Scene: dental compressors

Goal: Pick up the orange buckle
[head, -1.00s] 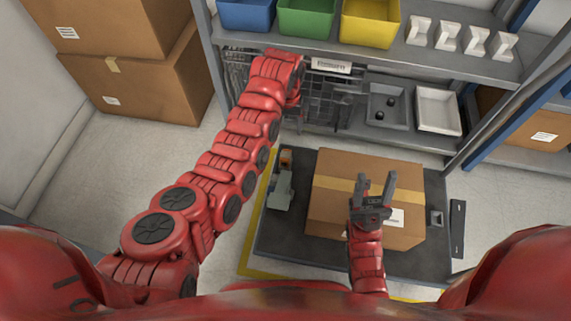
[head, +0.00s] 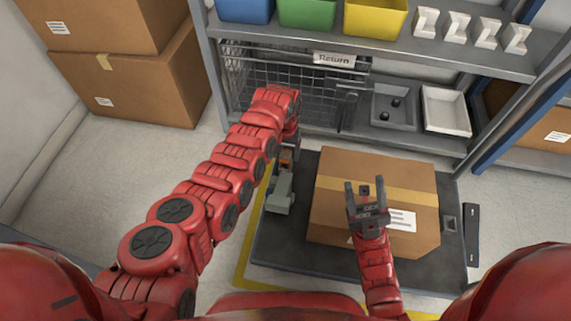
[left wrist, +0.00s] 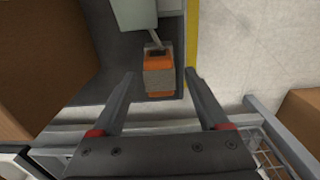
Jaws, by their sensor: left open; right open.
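The orange buckle (left wrist: 158,84) shows in the left wrist view as a small grey and orange block, by the pale grey-green device. It is also in the head view (head: 286,157), just below my left gripper (head: 290,143) and partly hidden. In the left wrist view my left gripper (left wrist: 160,74) is open, with one finger on each side of the buckle in the picture. Whether they touch it I cannot tell. My right gripper (head: 365,186) is open and empty, over the cardboard box.
The cardboard box (head: 332,198) sits on a dark platform (head: 300,246) beside the grey-green device (head: 280,193). A wire basket (head: 240,85) with a Return label stands behind. A shelf (head: 400,46) with coloured bins is above.

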